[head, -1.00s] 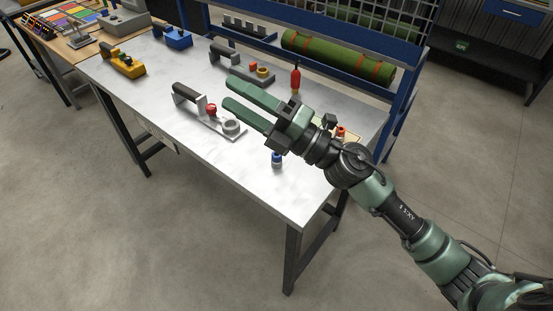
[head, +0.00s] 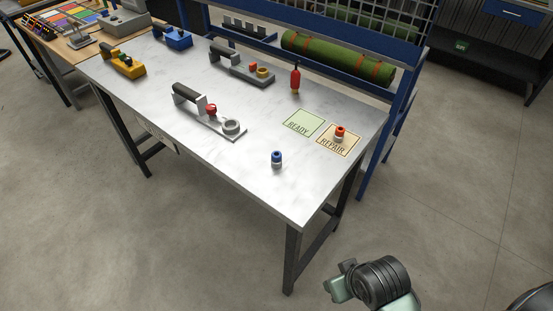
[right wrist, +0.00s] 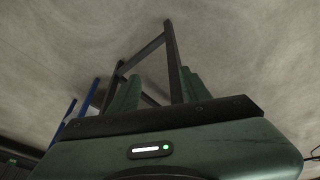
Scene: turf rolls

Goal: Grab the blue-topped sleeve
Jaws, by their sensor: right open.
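The blue-topped sleeve (head: 277,159) stands upright on the metal workbench (head: 255,185), near its front right part. It has a blue upper part and a pale grey base. Nothing touches it. In the head view my right wrist (head: 375,282) is low at the bottom, in front of the bench and off its right corner, well apart from the sleeve. In the right wrist view my right gripper (right wrist: 158,88) has its two green fingers apart with nothing between them. That view shows floor and bench legs, not the sleeve. My left gripper is in no view.
An orange-topped sleeve (head: 340,131) stands on the REPAIR mat (head: 325,146), beside the empty READY mat (head: 303,122). A grey fixture with a black handle (head: 209,114) and a red bottle (head: 295,80) also stand on the bench. The bench front right is otherwise clear.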

